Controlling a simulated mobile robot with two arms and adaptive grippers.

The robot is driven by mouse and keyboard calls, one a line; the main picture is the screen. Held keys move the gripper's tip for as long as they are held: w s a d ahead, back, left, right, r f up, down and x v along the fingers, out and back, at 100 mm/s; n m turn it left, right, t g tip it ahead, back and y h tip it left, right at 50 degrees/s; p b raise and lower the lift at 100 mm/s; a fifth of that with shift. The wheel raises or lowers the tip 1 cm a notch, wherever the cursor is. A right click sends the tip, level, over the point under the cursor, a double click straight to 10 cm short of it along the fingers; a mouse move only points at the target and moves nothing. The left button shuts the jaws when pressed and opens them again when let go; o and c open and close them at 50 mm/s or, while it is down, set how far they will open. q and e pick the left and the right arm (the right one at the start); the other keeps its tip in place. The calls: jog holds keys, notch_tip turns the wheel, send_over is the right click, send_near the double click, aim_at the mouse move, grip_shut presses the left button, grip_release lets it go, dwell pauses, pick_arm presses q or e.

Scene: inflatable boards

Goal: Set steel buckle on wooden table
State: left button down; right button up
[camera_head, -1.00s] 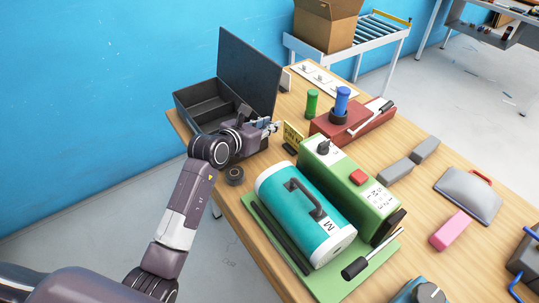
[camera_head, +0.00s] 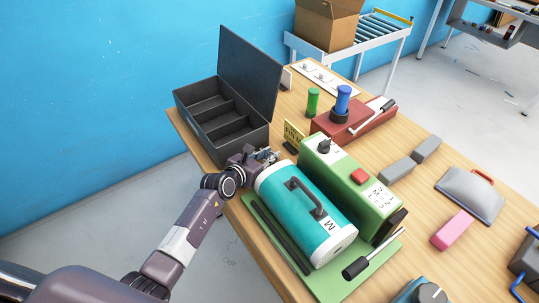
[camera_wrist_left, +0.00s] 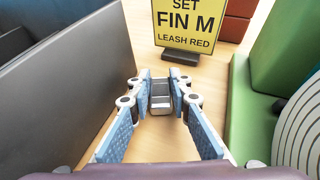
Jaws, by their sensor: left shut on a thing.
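My left gripper (camera_head: 268,154) is shut on a small grey metal piece, the steel buckle (camera_wrist_left: 161,94), in the left wrist view. The buckle sits between the blue-padded fingertips (camera_wrist_left: 160,90). In the head view the gripper is low by the wooden table (camera_head: 431,212), between the open dark box and the teal roll, and the buckle is hard to make out there. I cannot tell whether it touches the table. My right gripper is not in view.
A yellow sign (camera_wrist_left: 190,22) stands just ahead of the fingertips. The open dark box (camera_head: 207,105) is beyond the gripper, with a teal roll (camera_head: 300,215) and green device (camera_head: 345,190) to its right.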

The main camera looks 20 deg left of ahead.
pick_arm(q)
jog(key=c, duration=1.8)
grip_release()
jog(key=shift+f, duration=0.1)
jog(key=shift+o, duration=0.2)
jog(key=shift+s+r, duration=0.1)
jog(key=shift+r, duration=0.1)
jog(key=v, duration=1.1)
jog(key=shift+s+a, duration=0.1)
jog(key=shift+s, duration=0.3)
